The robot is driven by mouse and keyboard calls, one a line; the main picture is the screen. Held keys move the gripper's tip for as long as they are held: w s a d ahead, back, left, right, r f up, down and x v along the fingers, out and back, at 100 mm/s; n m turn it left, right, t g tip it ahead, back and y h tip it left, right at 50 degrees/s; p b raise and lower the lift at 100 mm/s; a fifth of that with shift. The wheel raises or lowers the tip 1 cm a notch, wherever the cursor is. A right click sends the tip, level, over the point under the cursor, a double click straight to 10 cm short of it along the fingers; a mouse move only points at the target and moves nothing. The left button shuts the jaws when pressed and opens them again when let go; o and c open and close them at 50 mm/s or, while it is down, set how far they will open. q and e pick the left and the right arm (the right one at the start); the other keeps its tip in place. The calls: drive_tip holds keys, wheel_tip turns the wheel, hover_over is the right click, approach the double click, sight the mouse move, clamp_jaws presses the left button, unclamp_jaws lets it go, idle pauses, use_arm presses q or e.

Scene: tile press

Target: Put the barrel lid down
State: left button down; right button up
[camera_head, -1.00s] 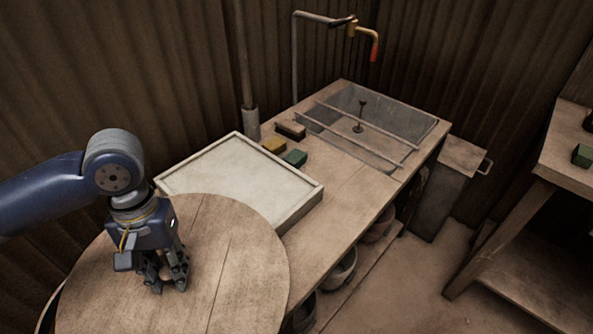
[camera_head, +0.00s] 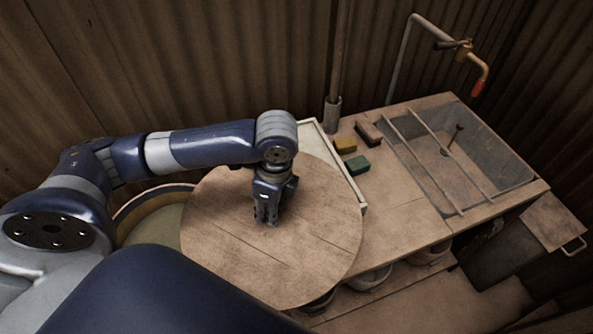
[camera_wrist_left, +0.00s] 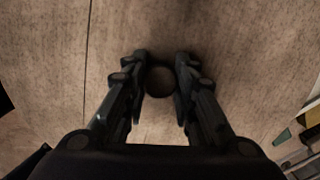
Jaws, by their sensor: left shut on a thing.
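The barrel lid (camera_head: 310,245) is a large round wooden disc with plank seams. In the head view it is held off to the right of the open barrel (camera_head: 150,207) and covers much of the white-rimmed tray. My left gripper (camera_head: 267,222) is over the lid and shut on its knob. In the left wrist view, the round dark knob (camera_wrist_left: 160,79) sits between the fingers of my left gripper (camera_wrist_left: 161,75), with the lid's planks filling the background. The lid's height above the bench cannot be told. My right gripper is not in view.
A wooden bench (camera_head: 405,220) holds a sink (camera_head: 480,165) with two rails across it. A green block (camera_head: 355,165), a yellow block (camera_head: 345,145) and a brown block (camera_head: 368,132) lie behind the lid. A pipe (camera_head: 335,80) rises behind the bench. Bowls sit on the shelf below.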

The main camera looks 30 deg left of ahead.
sight(298, 166)
use_arm(q)
drive_tip(key=shift+s+a+r+m, duration=0.2)
drive_tip(key=shift+a+m, duration=0.15)
drive_tip(key=shift+m, duration=0.35)
drive_tip(key=shift+a+m+p, duration=0.4)
drive_tip(key=shift+m+p, duration=0.2)
drive_tip(key=shift+m, duration=0.2)
drive_tip(key=shift+a+f, duration=0.1)
drive_tip(key=shift+w, duration=0.45)
drive_tip(key=w, duration=0.5)
drive_tip(key=w+f+p, duration=0.1)
drive_tip(key=w, duration=0.4)
drive_tip(key=w+p, duration=0.1)
drive_tip(key=w, duration=0.4)
drive_tip(key=shift+f, duration=0.25)
wheel_tip(298, 166, down, 3)
drive_tip(key=shift+f+p, duration=0.1)
drive_tip(key=shift+p, duration=0.5)
drive_tip(key=shift+f, duration=0.2)
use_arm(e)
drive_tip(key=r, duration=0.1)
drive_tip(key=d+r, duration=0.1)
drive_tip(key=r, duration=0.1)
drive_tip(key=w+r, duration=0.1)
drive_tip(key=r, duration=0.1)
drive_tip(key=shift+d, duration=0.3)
